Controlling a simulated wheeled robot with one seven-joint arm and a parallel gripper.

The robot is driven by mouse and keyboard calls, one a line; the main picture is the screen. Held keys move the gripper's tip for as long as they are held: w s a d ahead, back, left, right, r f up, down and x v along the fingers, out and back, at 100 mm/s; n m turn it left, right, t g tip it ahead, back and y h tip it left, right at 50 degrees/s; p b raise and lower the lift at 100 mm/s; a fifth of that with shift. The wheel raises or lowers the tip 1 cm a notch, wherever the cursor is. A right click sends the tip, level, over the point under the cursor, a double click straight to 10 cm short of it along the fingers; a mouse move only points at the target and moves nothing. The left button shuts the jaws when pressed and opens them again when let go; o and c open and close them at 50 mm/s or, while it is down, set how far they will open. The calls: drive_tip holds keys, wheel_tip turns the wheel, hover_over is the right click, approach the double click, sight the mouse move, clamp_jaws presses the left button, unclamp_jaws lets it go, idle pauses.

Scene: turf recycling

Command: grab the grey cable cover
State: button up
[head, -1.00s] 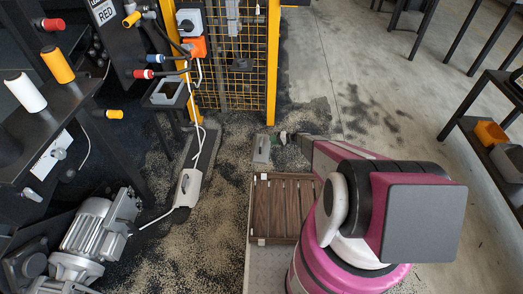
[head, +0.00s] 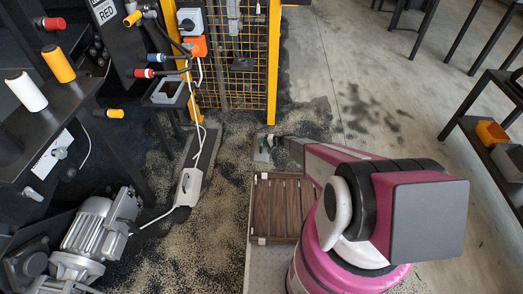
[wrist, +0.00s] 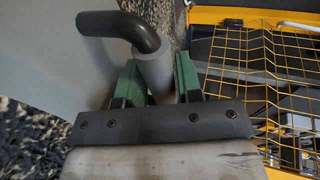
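The grey cable cover (head: 261,150) is a small grey piece on the debris-strewn floor, in front of the yellow mesh fence in the head view. In the wrist view it seems to be the broad grey surface (wrist: 45,60) at left, with a grey post and black bent handle (wrist: 120,24) beside it. My gripper (head: 272,142) is at the cover in the head view. In the wrist view its green fingers (wrist: 160,80) stand apart, one each side of the grey post. They are close to it; firm contact cannot be made out.
A yellow mesh fence (head: 232,60) stands just behind. A white power strip (head: 187,187) with a cable lies to the left, near a grey motor (head: 97,230). A brown slatted pallet (head: 277,208) lies in front.

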drive_tip(key=shift+x, duration=0.95)
clamp_jaws()
idle(0.6)
